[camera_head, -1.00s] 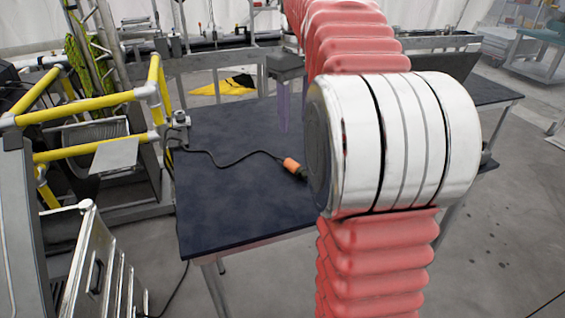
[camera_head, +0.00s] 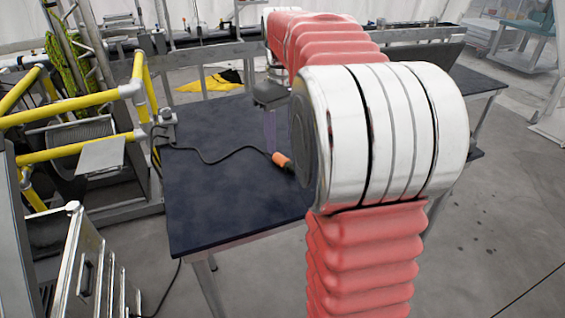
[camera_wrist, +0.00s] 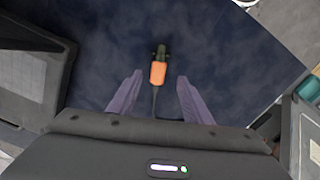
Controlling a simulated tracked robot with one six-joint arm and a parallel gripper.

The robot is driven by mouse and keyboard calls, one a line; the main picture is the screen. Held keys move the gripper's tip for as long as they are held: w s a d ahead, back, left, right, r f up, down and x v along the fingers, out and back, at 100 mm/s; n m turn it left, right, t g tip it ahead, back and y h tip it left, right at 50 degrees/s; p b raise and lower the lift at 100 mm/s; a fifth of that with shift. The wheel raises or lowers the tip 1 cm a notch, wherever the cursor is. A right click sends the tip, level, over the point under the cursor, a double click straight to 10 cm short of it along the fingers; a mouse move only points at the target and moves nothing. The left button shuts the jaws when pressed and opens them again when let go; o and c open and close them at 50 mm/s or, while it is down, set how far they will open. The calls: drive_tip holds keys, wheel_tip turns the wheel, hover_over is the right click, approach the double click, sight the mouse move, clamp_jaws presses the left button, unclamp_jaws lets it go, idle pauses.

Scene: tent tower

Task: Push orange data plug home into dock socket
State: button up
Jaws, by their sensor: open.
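The orange plug (camera_head: 282,160) lies on the dark blue table, partly hidden behind my arm in the head view. Its black cable runs off to the left. In the wrist view the plug (camera_wrist: 158,74) shows whole, its dark connector end pointing up and its cable running down towards my gripper (camera_wrist: 160,76). The two purple fingers are open, one on each side of the plug in that picture, with clear gaps. In the head view my gripper (camera_head: 271,142) points down, and its fingers partly show beside my arm. I cannot make out the dock socket in either view.
The table (camera_head: 215,205) is mostly bare at its front left. A dark box (camera_wrist: 32,75) stands at the left of the wrist view. A yellow-railed frame (camera_head: 75,150) stands by the table's left edge. A metal case (camera_head: 85,275) is at the lower left.

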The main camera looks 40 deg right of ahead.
sight(283, 157)
drive_tip(key=shift+f, duration=0.45)
drive_tip(key=shift+d+f, duration=0.15)
drive_tip(key=shift+f, duration=2.5)
drive_tip(key=shift+c, duration=0.6)
clamp_jaws()
